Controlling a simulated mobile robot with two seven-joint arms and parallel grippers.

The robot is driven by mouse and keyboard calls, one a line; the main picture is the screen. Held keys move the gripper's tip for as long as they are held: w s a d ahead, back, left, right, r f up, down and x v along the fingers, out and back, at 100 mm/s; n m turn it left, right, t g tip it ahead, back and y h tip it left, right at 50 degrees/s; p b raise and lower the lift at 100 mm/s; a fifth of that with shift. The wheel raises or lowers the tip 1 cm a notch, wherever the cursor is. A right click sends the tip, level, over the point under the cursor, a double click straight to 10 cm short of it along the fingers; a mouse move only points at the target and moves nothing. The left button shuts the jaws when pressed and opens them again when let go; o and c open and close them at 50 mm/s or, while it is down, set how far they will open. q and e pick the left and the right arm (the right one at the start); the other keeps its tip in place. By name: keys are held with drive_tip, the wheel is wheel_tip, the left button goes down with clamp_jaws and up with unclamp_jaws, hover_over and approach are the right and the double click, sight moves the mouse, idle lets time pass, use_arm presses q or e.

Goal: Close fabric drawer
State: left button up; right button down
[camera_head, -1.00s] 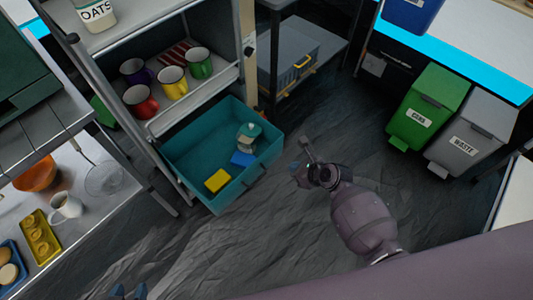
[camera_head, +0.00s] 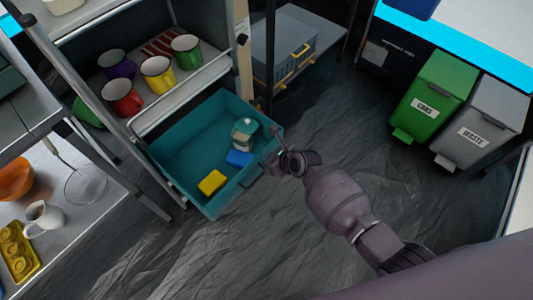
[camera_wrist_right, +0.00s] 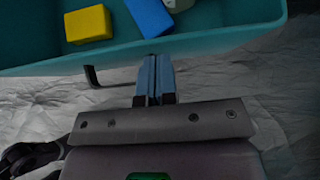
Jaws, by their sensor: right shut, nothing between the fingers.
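The teal fabric drawer (camera_head: 180,150) is pulled out of the shelf unit. It holds a yellow sponge (camera_head: 212,182), a blue block (camera_head: 239,158) and a bottle with a teal top (camera_head: 244,132). My right gripper (camera_head: 275,151) is shut and empty, just outside the drawer's front right corner. In the right wrist view its blue fingertips (camera_wrist_right: 155,62) point at the drawer's front wall (camera_wrist_right: 225,40); I cannot tell whether they touch it. A dark handle (camera_wrist_right: 91,76) sticks out left of the fingers there. My left gripper is not in view.
Several mugs (camera_head: 157,76) stand on the shelf above the drawer. A grey crate (camera_head: 283,50) sits on a rack behind. A green bin (camera_head: 436,97) and a grey waste bin (camera_head: 481,124) stand at the right. The dark floor (camera_head: 345,130) between is clear.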

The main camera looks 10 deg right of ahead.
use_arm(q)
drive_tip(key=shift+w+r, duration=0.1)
use_arm(e)
drive_tip(key=shift+w+a, duration=0.3)
drive_tip(key=shift+w, duration=0.1)
drive_tip(key=shift+w+a, duration=0.1)
drive_tip(key=shift+w, duration=0.05)
